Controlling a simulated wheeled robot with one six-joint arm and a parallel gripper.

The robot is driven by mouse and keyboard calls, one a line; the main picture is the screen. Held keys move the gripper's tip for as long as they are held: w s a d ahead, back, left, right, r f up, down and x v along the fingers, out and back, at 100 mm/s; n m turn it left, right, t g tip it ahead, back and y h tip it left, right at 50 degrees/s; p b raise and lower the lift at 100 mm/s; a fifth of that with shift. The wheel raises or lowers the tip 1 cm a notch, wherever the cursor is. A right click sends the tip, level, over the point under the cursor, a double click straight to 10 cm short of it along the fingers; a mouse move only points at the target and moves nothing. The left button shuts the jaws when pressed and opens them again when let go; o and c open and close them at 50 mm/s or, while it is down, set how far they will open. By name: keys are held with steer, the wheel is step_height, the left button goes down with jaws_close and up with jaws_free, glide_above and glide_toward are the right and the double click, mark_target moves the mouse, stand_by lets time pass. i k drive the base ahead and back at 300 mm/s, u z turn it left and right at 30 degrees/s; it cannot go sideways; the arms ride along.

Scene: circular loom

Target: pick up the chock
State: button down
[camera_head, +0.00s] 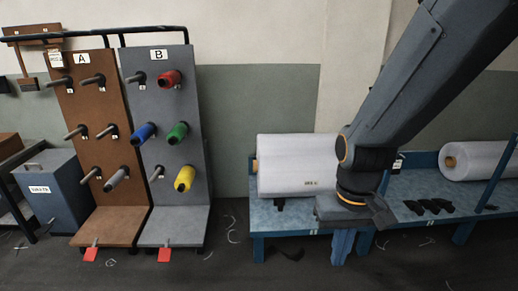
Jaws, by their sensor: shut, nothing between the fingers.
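Several small black chocks (428,206) lie on the blue bench top at the right, close to each other. Another small black piece, likely a chock (278,204), sits at the lower front of the white roll (295,165) on the left bench. My gripper (342,260) points down in front of the left bench's right end, left of the group of chocks. Its fingers are together with nothing seen between them. My arm and wrist hide the roll's right end and part of the bench behind.
The left blue bench (290,222) and right bench (415,222) stand along the wall. Another white roll (478,160) lies at the right, behind a slanted blue post (497,172). Racks A (80,120) and B (160,215) stand left. A dark scrap (292,254) lies on the floor.

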mark_target(413, 206)
steer(key=z, duration=1.1)
